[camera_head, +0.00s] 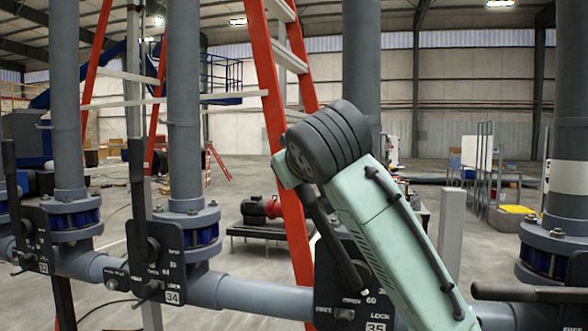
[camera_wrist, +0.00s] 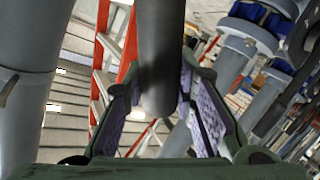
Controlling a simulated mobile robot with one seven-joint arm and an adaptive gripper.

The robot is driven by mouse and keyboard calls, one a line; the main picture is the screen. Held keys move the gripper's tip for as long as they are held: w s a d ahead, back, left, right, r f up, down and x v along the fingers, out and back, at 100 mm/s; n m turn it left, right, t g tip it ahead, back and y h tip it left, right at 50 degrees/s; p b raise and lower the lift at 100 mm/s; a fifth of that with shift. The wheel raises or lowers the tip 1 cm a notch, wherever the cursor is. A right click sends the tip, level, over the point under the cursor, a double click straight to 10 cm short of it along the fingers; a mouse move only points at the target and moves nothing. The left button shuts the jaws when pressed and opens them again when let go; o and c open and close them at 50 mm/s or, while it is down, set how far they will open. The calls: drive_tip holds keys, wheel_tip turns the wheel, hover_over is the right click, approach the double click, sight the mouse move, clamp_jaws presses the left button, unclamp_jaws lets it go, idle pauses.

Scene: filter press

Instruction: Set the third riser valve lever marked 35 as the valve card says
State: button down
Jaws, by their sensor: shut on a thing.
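The plate marked 35 (camera_head: 340,300) is on the third riser, low in the head view, partly covered by my arm. Its dark lever (camera_head: 322,228) slants from the plate's pivot up and left to behind my wrist. In the wrist view the lever (camera_wrist: 158,50) is a thick dark grey bar between the two purple-padded fingers of my gripper (camera_wrist: 160,105). My gripper is shut on it. In the head view my wrist hides most of the gripper. No valve card can be read in either view.
The lever at plate 34 (camera_head: 137,190) stands upright, as does the far-left lever (camera_head: 10,180). A lever at the right (camera_head: 530,293) lies about level. A grey header pipe (camera_head: 260,298) joins the risers. An orange ladder (camera_head: 272,110) stands behind.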

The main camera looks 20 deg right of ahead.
drive_tip(key=c, duration=1.3)
unclamp_jaws()
drive_tip(key=shift+s, duration=0.1)
drive_tip(key=v, duration=1.1)
drive_tip(key=shift+s, duration=0.4)
drive_tip(key=shift+a+r, duration=0.1)
drive_tip(key=shift+a, duration=0.05)
